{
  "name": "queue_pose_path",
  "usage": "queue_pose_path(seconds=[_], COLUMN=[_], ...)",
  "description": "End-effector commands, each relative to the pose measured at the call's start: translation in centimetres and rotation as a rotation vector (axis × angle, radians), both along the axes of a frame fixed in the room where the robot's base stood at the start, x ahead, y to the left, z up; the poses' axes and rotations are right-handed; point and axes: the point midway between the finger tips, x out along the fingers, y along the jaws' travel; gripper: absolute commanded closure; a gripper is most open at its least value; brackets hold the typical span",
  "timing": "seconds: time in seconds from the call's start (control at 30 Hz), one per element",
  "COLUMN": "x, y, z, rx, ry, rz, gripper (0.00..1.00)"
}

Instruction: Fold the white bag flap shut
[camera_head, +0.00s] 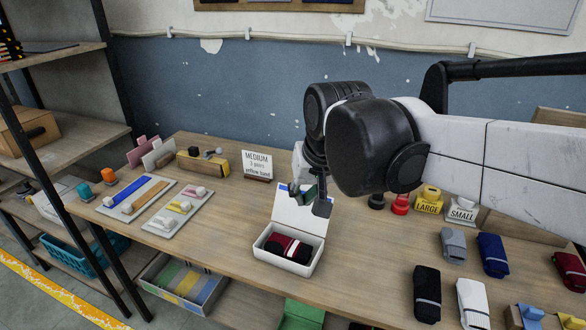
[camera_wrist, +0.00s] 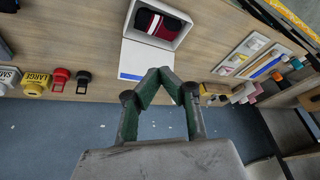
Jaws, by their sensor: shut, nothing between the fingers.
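The white bag (camera_head: 267,244) looks like a shallow open box on the table, with dark red and black folded socks (camera_head: 290,247) inside. Its white flap (camera_head: 299,213) stands raised at the back, with a blue strip along its top edge. In the wrist view the flap (camera_wrist: 143,58) extends from the bag toward my fingertips, and the socks (camera_wrist: 162,25) show in the bag. My gripper (camera_head: 297,192) is at the flap's top edge, covering part of it. Its green fingers (camera_wrist: 160,74) are shut and empty; I cannot tell whether they touch the flap.
A "MEDIUM" sign (camera_head: 257,164) stands behind the bag to the left. Trays with coloured strips (camera_head: 135,198) lie at left. Several folded socks (camera_head: 427,293) lie at right, near LARGE (camera_head: 428,201) and SMALL (camera_head: 461,212) stamps. Table beside the bag is clear.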

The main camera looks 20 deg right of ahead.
Motion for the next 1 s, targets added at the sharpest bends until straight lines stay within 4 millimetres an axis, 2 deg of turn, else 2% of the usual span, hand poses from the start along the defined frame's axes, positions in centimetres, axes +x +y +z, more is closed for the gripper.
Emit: queue_pose_path(seconds=[0.03, 0.2, 0.47, 0.73, 1.0], x=[1.3, 5.0, 10.6, 16.1, 20.6], y=[-0.5, -2.1, -5.0, -8.5, -12.2], z=[0.8, 1.8, 2.3, 1.2, -1.3], rx=[0.011, 0.05, 0.105, 0.155, 0.198], ry=[0.023, 0.102, 0.224, 0.351, 0.469], rz=[-0.026, -0.113, -0.247, -0.386, -0.518], gripper=[1.0, 1.0, 1.0, 1.0, 1.0])
